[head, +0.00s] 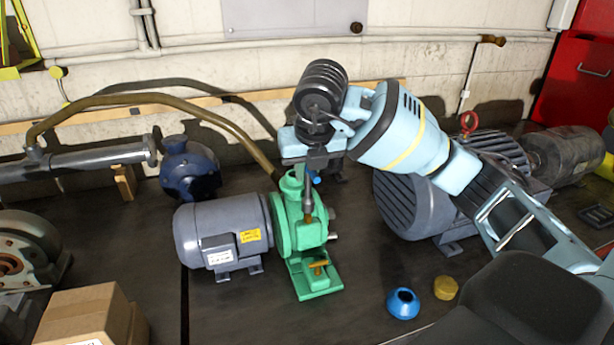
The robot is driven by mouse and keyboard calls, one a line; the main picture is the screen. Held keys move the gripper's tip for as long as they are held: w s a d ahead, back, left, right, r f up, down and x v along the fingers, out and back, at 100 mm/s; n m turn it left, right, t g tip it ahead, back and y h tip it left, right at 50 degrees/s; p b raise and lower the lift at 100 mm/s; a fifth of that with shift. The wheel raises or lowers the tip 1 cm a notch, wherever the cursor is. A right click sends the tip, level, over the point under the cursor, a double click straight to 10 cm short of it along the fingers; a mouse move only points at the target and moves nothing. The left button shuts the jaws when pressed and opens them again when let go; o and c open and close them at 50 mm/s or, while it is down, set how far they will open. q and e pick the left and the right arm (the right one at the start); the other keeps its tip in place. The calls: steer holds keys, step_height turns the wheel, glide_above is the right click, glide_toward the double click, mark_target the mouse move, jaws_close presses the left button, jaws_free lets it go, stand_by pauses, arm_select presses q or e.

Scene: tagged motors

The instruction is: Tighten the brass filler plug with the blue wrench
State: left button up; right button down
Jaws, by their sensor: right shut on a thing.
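A green pump (285,238) stands on the dark bench, joined to a grey motor (222,234). My right gripper (313,168), on the arm coming in from the right, points down over the pump's top. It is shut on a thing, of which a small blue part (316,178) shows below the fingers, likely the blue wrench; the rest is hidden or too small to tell. A brownish piece shows below it on the pump; I cannot tell if it is the filler plug. A brass fitting (319,267) sits low on the pump. My left gripper is not in view.
A hose (165,100) arches from the left to the pump's top. A large grey motor (405,205) stands to the right. A blue funnel-shaped piece (402,303) and a yellow cap (446,288) lie on the bench. A cardboard box (88,318) is at front left.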

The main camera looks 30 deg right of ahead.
steer(key=shift+r, duration=1.85)
steer(key=shift+f, duration=0.1)
